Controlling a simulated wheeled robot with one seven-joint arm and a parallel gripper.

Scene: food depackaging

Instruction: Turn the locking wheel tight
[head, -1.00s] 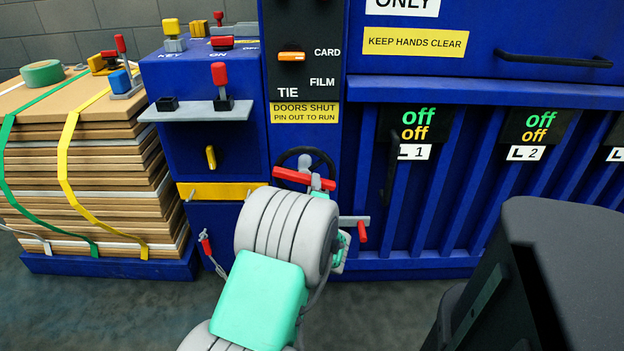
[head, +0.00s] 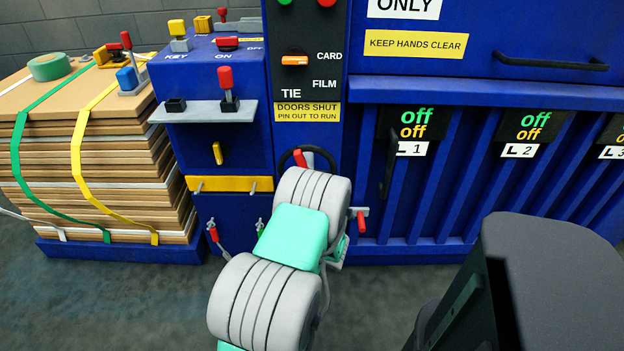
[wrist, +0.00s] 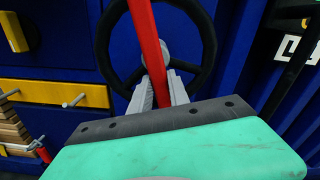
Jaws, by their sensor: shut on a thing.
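The locking wheel (wrist: 204,75) is a black ring with a grey hub and a red bar handle (wrist: 147,40) across it, on the blue machine front. In the wrist view my gripper (wrist: 160,85) is at the wheel's middle, its grey fingers shut on the red bar. The bar stands nearly upright there, leaning slightly left at the top. In the head view my arm hides most of the wheel; its top rim (head: 320,152) and the red bar's end (head: 300,158) show above the arm. The fingers are hidden in that view.
A yellow bar (head: 232,184) is left of the wheel. A red-handled lever (head: 361,220) sticks out just right of my arm. A grey shelf (head: 200,112) juts out above left. A strapped stack of boards (head: 100,190) stands at the left.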

